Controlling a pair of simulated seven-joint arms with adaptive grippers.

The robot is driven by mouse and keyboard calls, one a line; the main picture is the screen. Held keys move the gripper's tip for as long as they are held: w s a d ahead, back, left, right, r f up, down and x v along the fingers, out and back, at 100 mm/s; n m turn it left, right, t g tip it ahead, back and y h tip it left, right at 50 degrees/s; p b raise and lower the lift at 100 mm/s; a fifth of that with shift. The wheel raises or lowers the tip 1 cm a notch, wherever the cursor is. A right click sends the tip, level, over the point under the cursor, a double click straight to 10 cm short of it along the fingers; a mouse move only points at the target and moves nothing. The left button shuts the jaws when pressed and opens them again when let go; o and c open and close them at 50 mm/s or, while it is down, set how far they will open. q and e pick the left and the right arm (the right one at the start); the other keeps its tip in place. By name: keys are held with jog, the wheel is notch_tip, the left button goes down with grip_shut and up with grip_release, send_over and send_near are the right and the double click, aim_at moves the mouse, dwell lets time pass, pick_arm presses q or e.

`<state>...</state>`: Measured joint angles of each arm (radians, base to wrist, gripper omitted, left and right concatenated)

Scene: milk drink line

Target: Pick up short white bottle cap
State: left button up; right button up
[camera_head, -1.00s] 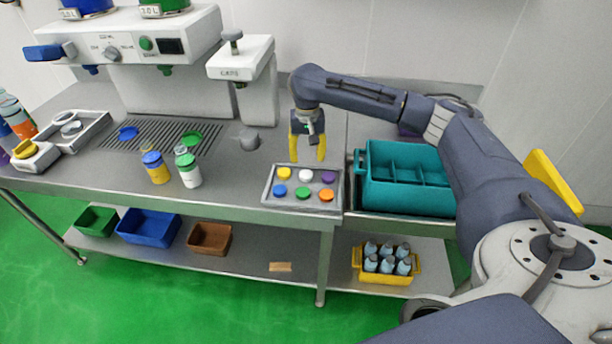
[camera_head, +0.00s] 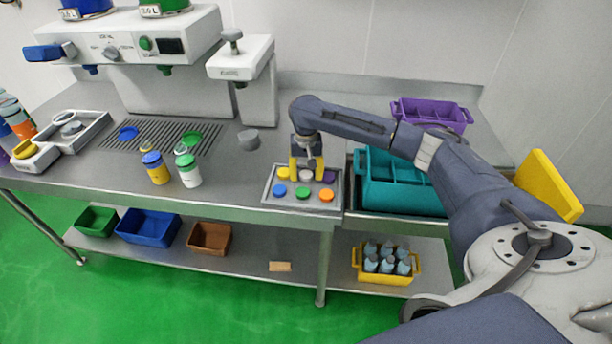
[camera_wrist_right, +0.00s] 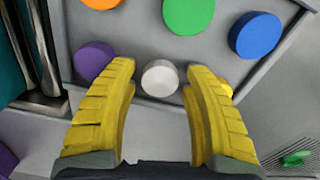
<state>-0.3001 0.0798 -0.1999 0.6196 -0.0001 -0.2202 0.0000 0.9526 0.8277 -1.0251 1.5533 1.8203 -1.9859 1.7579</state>
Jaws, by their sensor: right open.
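The short white bottle cap (camera_head: 306,175) sits in the back row of the grey cap tray (camera_head: 268,201), between the yellow cap (camera_head: 284,173) and the purple cap (camera_head: 328,177). In the right wrist view the white cap (camera_wrist_right: 160,78) lies between the two yellow fingertips of my right gripper (camera_wrist_right: 160,84), with a gap on each side. My right gripper (camera_head: 306,173) is open and points down over the tray, with its fingers either side of the white cap. My left gripper is not in view.
The tray's front row holds a blue cap (camera_head: 280,190), a green cap (camera_head: 303,193) and an orange cap (camera_head: 326,195). A teal crate (camera_head: 400,197) stands just right of the tray. A grey cup-like object (camera_head: 248,139) stands behind it. Two bottles (camera_head: 157,169) stand to the left.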

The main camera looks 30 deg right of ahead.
jog(key=shift+c, duration=0.3)
jog(key=c, duration=0.6)
